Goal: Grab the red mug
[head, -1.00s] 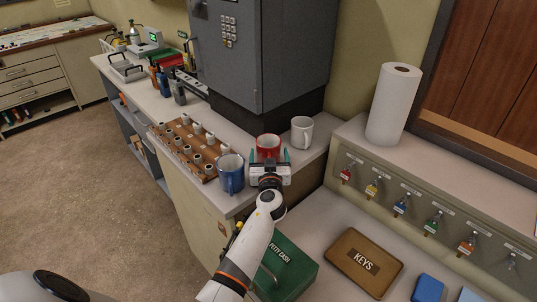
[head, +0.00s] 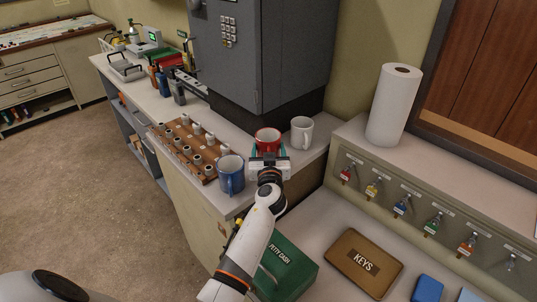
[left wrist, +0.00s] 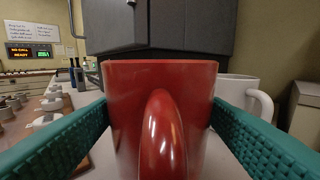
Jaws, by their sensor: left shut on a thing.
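The red mug (head: 268,136) stands on the counter in front of the grey cabinet, between the blue mug and the white mug. My left gripper (head: 269,150) is at the mug, with its fingers on either side of the body. In the left wrist view the red mug (left wrist: 160,115) fills the middle, its handle facing the camera, between the two teal finger pads. The gripper is shut on the mug. The mug looks upright; whether it touches the counter is hidden. My right gripper is not in view.
A blue mug (head: 231,174) stands close on the left and a white mug (head: 301,133) close on the right. A wooden rack (head: 188,147) lies farther left. The grey cabinet (head: 262,55) rises behind. A green petty cash box (head: 287,268) sits in front, below.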

